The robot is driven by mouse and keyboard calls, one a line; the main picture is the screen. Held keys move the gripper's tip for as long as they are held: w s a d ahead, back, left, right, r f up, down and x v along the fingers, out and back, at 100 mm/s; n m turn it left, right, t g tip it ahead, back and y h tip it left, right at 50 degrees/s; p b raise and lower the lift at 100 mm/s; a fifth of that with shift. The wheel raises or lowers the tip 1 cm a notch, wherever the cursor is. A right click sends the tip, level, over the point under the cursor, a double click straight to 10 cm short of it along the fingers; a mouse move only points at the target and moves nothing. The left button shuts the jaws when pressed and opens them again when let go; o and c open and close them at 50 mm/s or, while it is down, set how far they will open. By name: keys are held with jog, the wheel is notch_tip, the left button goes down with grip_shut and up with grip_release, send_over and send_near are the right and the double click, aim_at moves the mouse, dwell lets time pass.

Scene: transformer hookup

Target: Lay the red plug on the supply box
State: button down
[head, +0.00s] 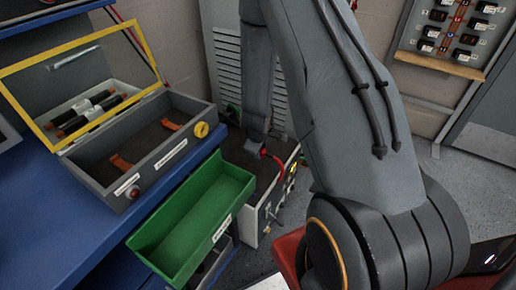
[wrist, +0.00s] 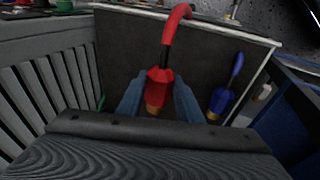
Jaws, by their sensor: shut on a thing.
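My gripper (wrist: 158,98) is shut on the red plug (wrist: 159,82), with one blue-grey finger on each side of it. The plug's brass-coloured end points toward the wrist camera, and its red cable (wrist: 178,22) curves up and away. Behind it in the wrist view is the dark top of the supply box (wrist: 122,50). I cannot tell whether the plug touches that top. A blue plug (wrist: 221,100) is to the right of the red one. In the head view, the supply box (head: 255,218) stands on the floor, and my arm hides part of it.
A louvred grey cabinet (head: 227,62) stands behind the box. A wall panel (head: 455,35) hangs at the upper right.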

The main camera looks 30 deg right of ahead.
jog(key=w+a+f+b, duration=0.1)
jog(key=w+f+b, duration=0.1)
jog(key=f+b, duration=0.1)
jog(key=w+a+f+b, duration=0.1)
jog(key=w+f, duration=0.1)
jog(key=shift+a+b, duration=0.3)
jog(key=shift+a, duration=0.05)
jog(key=shift+f+b, duration=0.4)
jog(key=shift+f, duration=0.5)
jog(key=shift+f+b, duration=0.4)
jog(key=shift+f, duration=0.65)
jog(key=c, duration=1.2)
grip_release()
jog(key=shift+p+v, duration=0.85)
jog(key=shift+v, duration=3.1)
